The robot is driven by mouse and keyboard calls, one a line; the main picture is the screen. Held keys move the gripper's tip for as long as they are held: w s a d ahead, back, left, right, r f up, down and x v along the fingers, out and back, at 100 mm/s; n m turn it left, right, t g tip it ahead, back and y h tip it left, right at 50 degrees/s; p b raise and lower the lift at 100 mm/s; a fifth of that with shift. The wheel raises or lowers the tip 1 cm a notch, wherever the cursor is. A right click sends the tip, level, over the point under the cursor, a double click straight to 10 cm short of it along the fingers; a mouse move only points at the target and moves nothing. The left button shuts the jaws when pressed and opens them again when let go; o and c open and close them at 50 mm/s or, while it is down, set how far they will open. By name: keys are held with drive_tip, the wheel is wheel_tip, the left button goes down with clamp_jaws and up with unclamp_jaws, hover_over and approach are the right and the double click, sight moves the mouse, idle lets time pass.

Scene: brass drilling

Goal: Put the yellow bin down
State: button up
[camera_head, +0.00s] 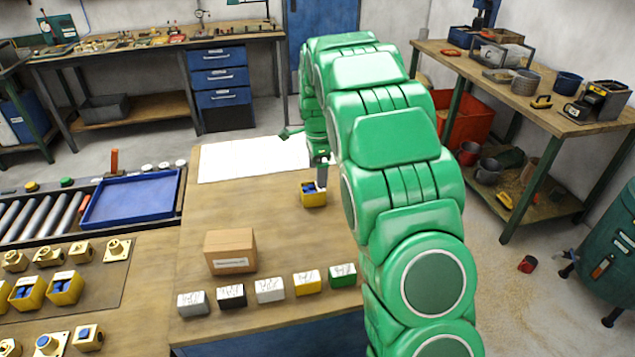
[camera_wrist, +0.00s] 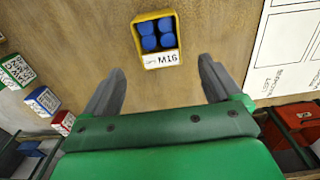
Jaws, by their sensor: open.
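A small yellow bin (camera_head: 313,198) with blue pieces in it stands upright on the wooden table, below my gripper (camera_head: 321,172) in the head view. In the wrist view the yellow bin (camera_wrist: 149,63) shows a white label reading M16 and several blue pieces. My gripper (camera_wrist: 161,65) is open, its two dark fingers spread to either side, and the bin lies just beyond the fingertips, between their lines. No finger visibly touches the bin. The lower part of the bin's far side is hidden.
A white printed sheet (camera_head: 255,158) lies behind the bin. A cardboard box (camera_head: 230,251) and several small labelled blocks (camera_head: 270,289) are nearer the front. A blue tray (camera_head: 131,199) and more yellow bins (camera_head: 65,287) are at left. Bare table surrounds the bin.

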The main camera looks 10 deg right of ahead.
drive_tip(key=s+a+r+n, duration=0.1)
drive_tip(key=s+r+n, duration=0.4)
drive_tip(key=s, duration=0.6)
drive_tip(key=s+r+n, duration=0.3)
drive_tip(key=s+r, duration=0.4)
drive_tip(key=s, duration=0.4)
drive_tip(key=s+a+f+n+g, duration=0.1)
drive_tip(key=s+n, duration=0.9)
drive_tip(key=s, duration=1.8)
drive_tip(key=shift+a+f+g, duration=0.4)
drive_tip(key=shift+a+f, duration=0.25)
